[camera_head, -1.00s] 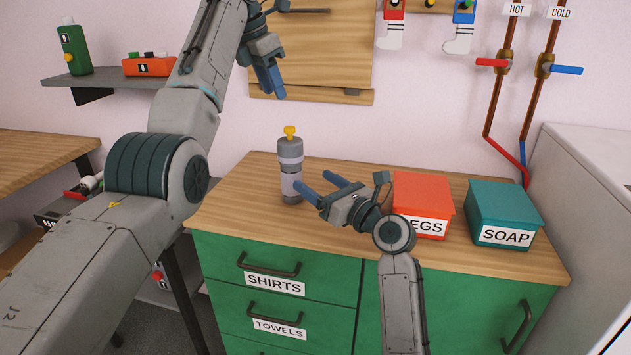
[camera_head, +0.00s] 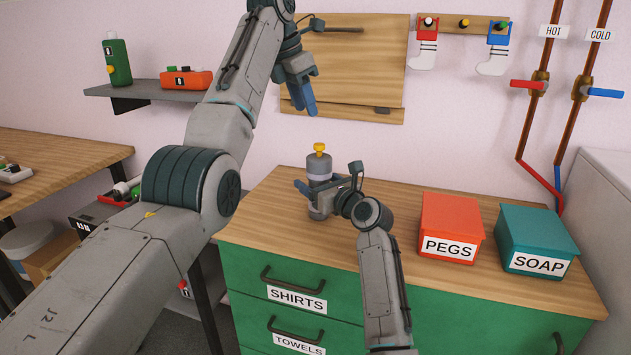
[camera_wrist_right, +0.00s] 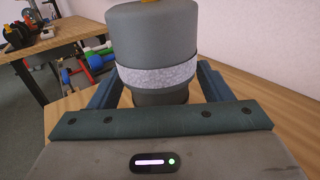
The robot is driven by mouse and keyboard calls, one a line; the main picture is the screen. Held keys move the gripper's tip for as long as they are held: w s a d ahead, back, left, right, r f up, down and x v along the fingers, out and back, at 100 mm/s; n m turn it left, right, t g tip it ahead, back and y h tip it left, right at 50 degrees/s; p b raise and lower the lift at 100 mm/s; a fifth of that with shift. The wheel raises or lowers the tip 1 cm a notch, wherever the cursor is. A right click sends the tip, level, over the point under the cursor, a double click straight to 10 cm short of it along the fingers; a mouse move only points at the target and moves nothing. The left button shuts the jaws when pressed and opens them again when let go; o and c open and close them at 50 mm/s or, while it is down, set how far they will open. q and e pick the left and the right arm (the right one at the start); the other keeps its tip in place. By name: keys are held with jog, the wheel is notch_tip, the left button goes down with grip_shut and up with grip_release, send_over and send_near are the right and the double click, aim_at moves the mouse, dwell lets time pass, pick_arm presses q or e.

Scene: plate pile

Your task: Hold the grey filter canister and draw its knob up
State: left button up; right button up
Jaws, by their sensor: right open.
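The grey filter canister (camera_head: 319,168) stands upright on the wooden counter, with a yellow knob (camera_head: 319,148) on top. In the right wrist view the canister (camera_wrist_right: 152,45) has a pale speckled band, and only the bottom of its knob shows at the top edge. My right gripper (camera_head: 316,187) is open, with one blue finger on each side of the canister's lower body. I cannot tell whether the fingers touch it. My left gripper (camera_head: 303,95) hangs in the air above and left of the canister, fingers pointing down, empty; its opening is unclear.
The counter (camera_head: 265,215) is clear left of the canister. A red PEGS box (camera_head: 449,215) and a teal SOAP box (camera_head: 538,235) stand to the right. A wooden board (camera_head: 360,65) hangs on the wall behind. A grey shelf (camera_head: 150,93) is at left.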

jog(key=shift+w+a, duration=0.3)
jog(key=shift+w, duration=0.15)
jog(key=c, duration=1)
pick_arm(q)
jog(key=shift+o, duration=0.4)
pick_arm(e)
jog(key=shift+c, duration=1.3)
pick_arm(q)
jog(key=shift+o, duration=0.7)
jog(key=m+g+h, duration=0.1)
jog(key=m+h, duration=0.5)
jog(key=h, duration=0.8)
send_near(327, 156)
jog(key=r, duration=0.2)
jog(key=a, duration=0.2)
jog(key=shift+h, duration=0.4)
jog(key=d, duration=1.2)
jog(key=shift+w+f, duration=0.2)
jog(key=shift+w, duration=0.2)
